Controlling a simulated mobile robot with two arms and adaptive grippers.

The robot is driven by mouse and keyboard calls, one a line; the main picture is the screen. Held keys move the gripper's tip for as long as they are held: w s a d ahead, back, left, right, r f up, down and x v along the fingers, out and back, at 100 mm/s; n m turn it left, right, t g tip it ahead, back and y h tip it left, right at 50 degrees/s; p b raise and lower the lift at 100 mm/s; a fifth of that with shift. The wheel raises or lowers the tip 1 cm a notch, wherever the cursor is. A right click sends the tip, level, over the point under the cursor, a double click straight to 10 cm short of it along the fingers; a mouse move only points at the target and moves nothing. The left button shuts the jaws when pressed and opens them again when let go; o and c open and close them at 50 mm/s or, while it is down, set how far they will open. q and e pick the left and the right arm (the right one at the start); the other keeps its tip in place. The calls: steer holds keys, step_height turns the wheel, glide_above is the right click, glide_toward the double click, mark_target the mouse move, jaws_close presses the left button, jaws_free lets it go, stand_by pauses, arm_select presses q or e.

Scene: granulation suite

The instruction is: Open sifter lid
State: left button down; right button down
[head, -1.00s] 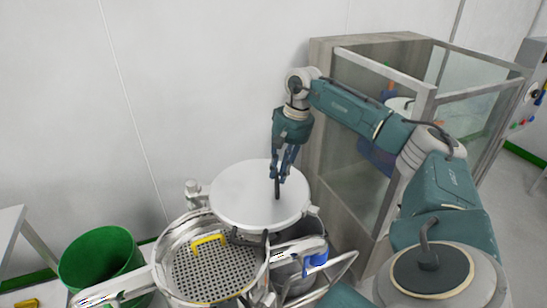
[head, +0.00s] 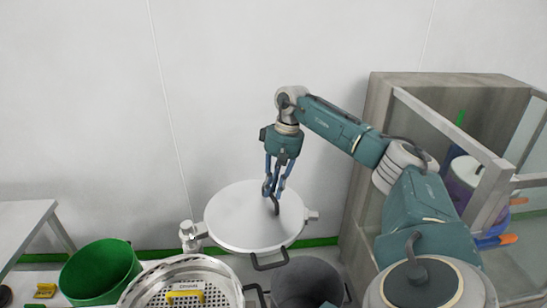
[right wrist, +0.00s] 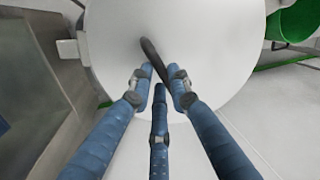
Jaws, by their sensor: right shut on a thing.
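The round pale grey sifter lid (head: 235,228) is swung off to the back right of the sifter (head: 222,275), whose perforated screen shows open below left. My right gripper (head: 273,190) is shut on the dark curved handle (head: 275,206) on top of the lid. In the right wrist view, the fingers (right wrist: 160,78) close around the lower end of the handle (right wrist: 152,52), with the lid (right wrist: 222,50) behind. A dark bracket (head: 270,265) shows at the lid's near edge. My left gripper is not in view.
A yellow handle (head: 185,294) lies over the screen. A grey drum (head: 312,280) stands under and right of the lid. A green bin (head: 100,272) and white table (head: 22,222) are at left. A glass-fronted cabinet (head: 385,110) stands at right. The wall is behind.

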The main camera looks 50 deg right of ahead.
steer(key=shift+w+d, duration=0.25)
steer(key=shift+w, duration=0.05)
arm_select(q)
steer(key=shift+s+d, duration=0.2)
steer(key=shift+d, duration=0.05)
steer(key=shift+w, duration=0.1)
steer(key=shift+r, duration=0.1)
arm_select(e)
steer(key=c, duration=1.6)
jaws_free()
steer(key=shift+s, duration=0.1)
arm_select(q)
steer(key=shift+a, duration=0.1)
arm_select(e)
steer(key=shift+r, duration=0.15)
steer(key=r, duration=0.4)
steer(key=d+r, duration=0.1)
steer(key=r, duration=0.2)
steer(key=s+d+r, duration=0.1)
steer(key=r, duration=0.3)
steer(key=shift+r, duration=0.3)
steer(key=shift+w, duration=0.1)
